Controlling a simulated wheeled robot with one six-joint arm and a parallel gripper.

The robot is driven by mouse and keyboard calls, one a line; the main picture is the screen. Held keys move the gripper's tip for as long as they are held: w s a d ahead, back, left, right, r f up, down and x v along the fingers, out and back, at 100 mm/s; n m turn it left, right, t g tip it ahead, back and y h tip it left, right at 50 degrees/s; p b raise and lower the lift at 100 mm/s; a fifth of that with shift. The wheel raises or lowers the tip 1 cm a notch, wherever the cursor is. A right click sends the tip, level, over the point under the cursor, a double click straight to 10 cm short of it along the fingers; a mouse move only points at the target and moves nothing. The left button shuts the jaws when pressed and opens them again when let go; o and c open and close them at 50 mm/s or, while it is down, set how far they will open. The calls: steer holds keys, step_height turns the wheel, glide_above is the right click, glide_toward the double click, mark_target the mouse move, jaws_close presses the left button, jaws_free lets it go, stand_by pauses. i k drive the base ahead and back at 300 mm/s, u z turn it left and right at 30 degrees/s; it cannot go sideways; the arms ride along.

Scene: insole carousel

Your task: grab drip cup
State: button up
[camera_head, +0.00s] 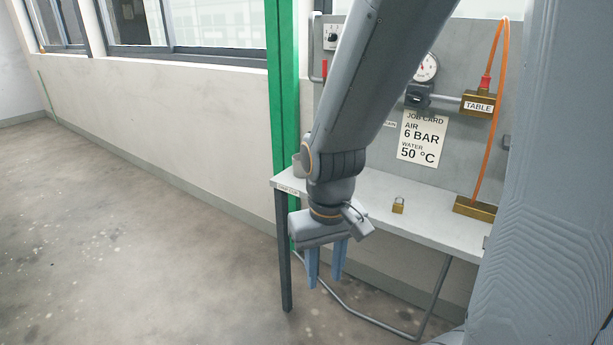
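My gripper (325,283) hangs in front of the shelf's left end with its blue fingers pointing down. The fingers are apart with nothing between them, and the tips are below the shelf top. No drip cup shows clearly. A small grey rounded shape (297,165) shows at the left edge of my wrist, above a small label (288,190) on the shelf's left corner. I cannot tell whether it is the cup or part of my arm. My arm hides part of the shelf behind it.
The grey shelf (432,222) carries a brass padlock (398,205) and a brass block (474,208) with an orange hose (489,125). A panel with a gauge (426,67) and job card (421,139) stands behind. A green post (283,90) is at the left. The left floor is clear.

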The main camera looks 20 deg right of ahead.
mark_target(298, 171)
steer(key=u, duration=0.9)
steer(key=i, duration=0.9)
steer(key=z, duration=0.5)
steer(key=i, duration=0.85)
steer(key=z, duration=0.55)
